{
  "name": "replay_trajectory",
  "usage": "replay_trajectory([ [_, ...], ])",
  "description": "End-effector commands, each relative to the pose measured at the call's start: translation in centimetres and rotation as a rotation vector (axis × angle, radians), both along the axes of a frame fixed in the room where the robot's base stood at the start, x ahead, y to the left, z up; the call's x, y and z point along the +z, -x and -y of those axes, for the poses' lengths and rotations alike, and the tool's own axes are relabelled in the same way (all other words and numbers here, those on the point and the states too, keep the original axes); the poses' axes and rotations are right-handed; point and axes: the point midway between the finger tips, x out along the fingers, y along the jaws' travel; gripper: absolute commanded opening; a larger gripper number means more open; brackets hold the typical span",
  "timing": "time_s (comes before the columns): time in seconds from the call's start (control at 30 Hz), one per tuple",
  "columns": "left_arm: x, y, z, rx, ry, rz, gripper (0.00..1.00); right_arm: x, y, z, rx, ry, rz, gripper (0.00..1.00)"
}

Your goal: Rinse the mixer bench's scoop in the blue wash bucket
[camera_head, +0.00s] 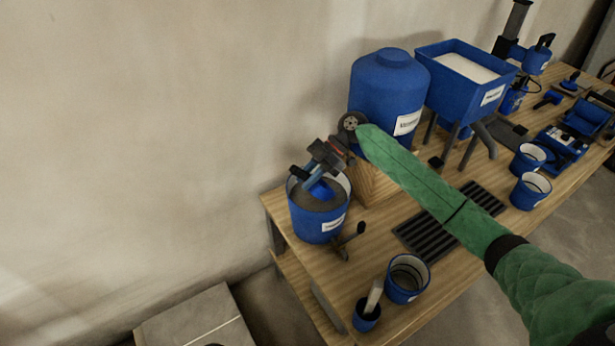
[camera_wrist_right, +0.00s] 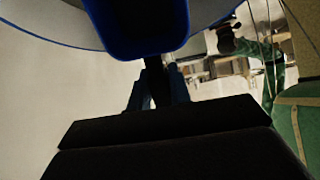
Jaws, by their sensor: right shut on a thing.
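A large blue bucket (camera_head: 318,228) with a white label stands at the near left end of the bench; its label is too small to read. My right gripper (camera_head: 307,176) is over the bucket's mouth, shut on the blue scoop (camera_head: 322,190). The scoop's bowl is within the bucket's mouth, low against the grey inside; I cannot tell whether it touches liquid. In the right wrist view the scoop (camera_wrist_right: 140,32) shows dark blue beyond the gripper fingers (camera_wrist_right: 157,88), with the bucket's curved blue rim around it. My left gripper is not in view.
A big blue tank (camera_head: 388,85) on a wooden block and a blue hopper (camera_head: 455,95) stand behind my right arm. A black grate (camera_head: 415,238), an open pail (camera_head: 408,280) and a small cup with a tool (camera_head: 367,317) are to the right and front. A wall lies behind.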

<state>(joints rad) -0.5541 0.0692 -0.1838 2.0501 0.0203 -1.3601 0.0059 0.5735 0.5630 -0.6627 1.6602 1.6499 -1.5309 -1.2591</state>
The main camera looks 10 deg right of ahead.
Motion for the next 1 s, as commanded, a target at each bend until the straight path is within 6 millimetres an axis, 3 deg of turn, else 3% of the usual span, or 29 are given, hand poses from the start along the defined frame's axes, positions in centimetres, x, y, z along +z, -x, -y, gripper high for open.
replay_trajectory([
  [0.23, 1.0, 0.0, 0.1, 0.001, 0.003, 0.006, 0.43, -0.2, 0.0, 0.0, 0.000, 0.000, 0.000, 0.00],
  [0.57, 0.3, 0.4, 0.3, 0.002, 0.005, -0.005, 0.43, -0.3, 0.0, 0.0, 0.000, 0.000, 0.000, 0.00],
  [1.0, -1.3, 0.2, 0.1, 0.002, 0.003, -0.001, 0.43, -3.1, 0.0, 0.0, -0.001, 0.000, -0.001, 0.00],
])
